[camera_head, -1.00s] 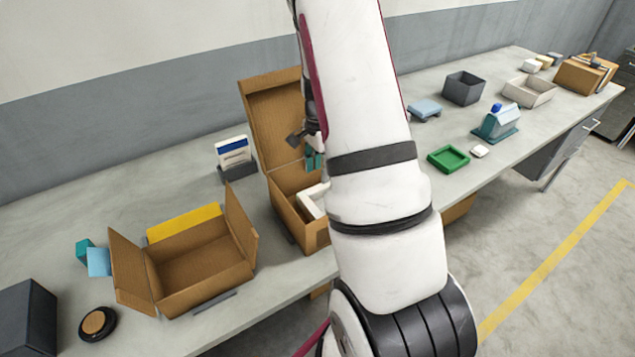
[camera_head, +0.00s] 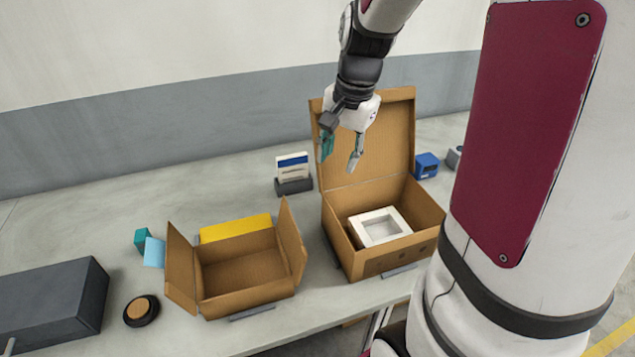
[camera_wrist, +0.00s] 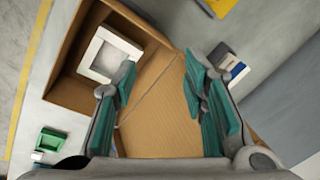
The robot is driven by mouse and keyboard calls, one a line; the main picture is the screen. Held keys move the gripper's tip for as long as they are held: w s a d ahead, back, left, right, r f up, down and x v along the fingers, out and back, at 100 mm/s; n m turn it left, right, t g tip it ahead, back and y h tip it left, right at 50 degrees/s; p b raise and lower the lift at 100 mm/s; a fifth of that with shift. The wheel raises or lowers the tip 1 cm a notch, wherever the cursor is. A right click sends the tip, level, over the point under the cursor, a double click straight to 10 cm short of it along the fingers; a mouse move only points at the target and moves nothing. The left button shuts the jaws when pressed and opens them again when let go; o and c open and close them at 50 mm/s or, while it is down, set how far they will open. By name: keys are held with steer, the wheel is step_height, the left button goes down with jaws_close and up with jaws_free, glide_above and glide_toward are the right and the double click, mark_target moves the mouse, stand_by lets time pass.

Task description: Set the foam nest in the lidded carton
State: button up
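The white foam nest (camera_head: 381,227), a square block with a square recess, lies inside the lidded carton (camera_head: 352,264), recess facing up. The carton's lid (camera_head: 385,135) stands open at the back. In the wrist view the foam nest (camera_wrist: 108,55) lies in the carton (camera_wrist: 60,88), near its walls. My gripper (camera_head: 341,158) is above the carton in front of the raised lid, apart from the nest. Its teal-padded fingers (camera_wrist: 165,95) are spread with nothing between them.
A card holder (camera_head: 294,185) stands behind, between the cartons. A blue box (camera_head: 427,165) is right of the lid. A dark box (camera_head: 52,303) and a round puck (camera_head: 141,311) are at far left.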

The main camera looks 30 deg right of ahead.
steer(key=s+a+r+n+t, duration=0.1)
steer(key=s+a+r+n, duration=0.3)
steer(key=s+a+n, duration=0.2)
steer(key=s+a+r+n+t, duration=0.2)
steer(key=s+a+r+n, duration=0.3)
steer(key=s+a+n, duration=0.2)
steer(key=shift+s+a+r, duration=0.3)
steer(key=shift+s+a, duration=0.65)
steer(key=shift+a, duration=0.25)
